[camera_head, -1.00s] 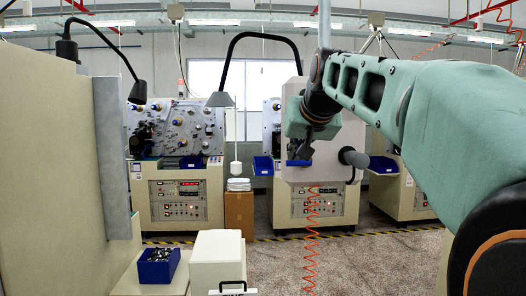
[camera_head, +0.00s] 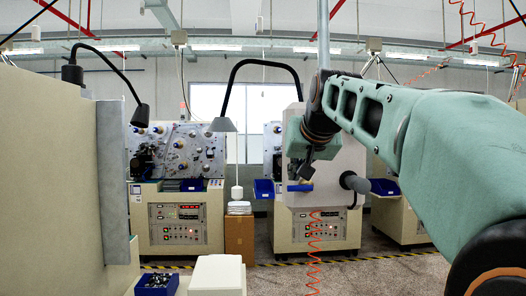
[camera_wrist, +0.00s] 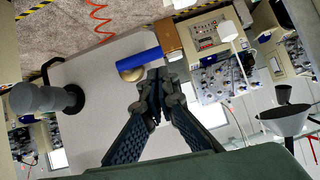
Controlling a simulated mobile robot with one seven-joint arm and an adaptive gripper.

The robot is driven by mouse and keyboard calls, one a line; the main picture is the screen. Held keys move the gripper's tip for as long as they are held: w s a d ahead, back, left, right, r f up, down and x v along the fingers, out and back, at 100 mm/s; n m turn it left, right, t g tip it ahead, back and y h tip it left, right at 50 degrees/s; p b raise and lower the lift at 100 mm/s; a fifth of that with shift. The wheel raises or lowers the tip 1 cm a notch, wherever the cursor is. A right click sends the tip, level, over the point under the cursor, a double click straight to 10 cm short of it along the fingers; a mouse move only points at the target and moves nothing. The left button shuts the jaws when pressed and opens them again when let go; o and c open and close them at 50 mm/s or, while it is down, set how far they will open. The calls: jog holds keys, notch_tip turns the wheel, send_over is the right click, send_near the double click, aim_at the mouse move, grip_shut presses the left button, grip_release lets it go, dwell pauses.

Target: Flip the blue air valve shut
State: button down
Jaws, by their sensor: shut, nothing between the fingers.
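The blue valve handle (camera_head: 300,188) lies level across the lower left of a grey panel (camera_head: 334,190) in the head view. In the wrist view the blue handle (camera_wrist: 139,59) is a short bar beside a round brass fitting (camera_wrist: 131,74). My gripper (camera_head: 306,172) is just above the handle in the head view, with its fingers pointing down toward the panel. In the wrist view my gripper (camera_wrist: 156,82) is shut and empty, with its tips close to the brass fitting and the handle. I cannot tell whether they touch.
A dark grey knob (camera_head: 355,182) sticks out from the panel right of the handle. An orange coiled hose (camera_head: 314,245) hangs below the panel. A blue bin of parts (camera_head: 157,283) stands at lower left.

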notch_tip(320, 180, up, 9)
jog(key=shift+f, duration=0.15)
dwell(0.4)
dwell(0.4)
